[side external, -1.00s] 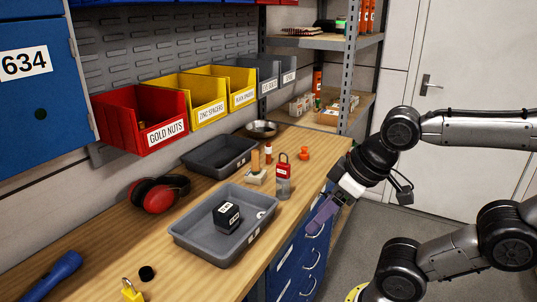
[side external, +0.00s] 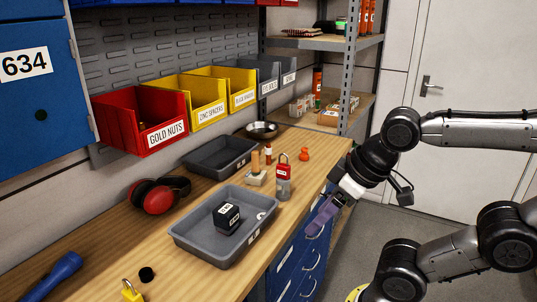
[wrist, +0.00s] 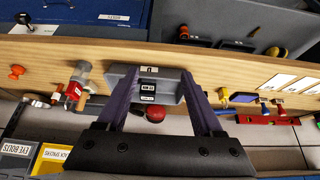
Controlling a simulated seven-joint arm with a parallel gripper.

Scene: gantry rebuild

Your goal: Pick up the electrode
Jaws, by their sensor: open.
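I cannot tell for certain which thing is the electrode. A tan upright cylinder (side external: 255,161) on a pale block, a small dark-red-topped bottle (side external: 268,154) and a grey cylinder with a red padlock (side external: 283,178) stand close together on the bench. A black labelled box (side external: 226,217) sits in the front grey tray (side external: 185,240), with a small pale item beside it. My gripper (side external: 322,216) has purple fingers and hangs off the bench's right edge, apart from all these things. In the wrist view my gripper (wrist: 160,85) is open and empty, with the tray and box beyond the fingers.
A second grey tray (side external: 218,170), a metal bowl (side external: 262,130), red earmuffs (side external: 158,196) and an orange knob (side external: 304,154) are on the bench. Labelled bins (side external: 152,118) line the wall. Blue drawers (side external: 300,262) face my gripper. A yellow padlock (side external: 132,291) lies near the front.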

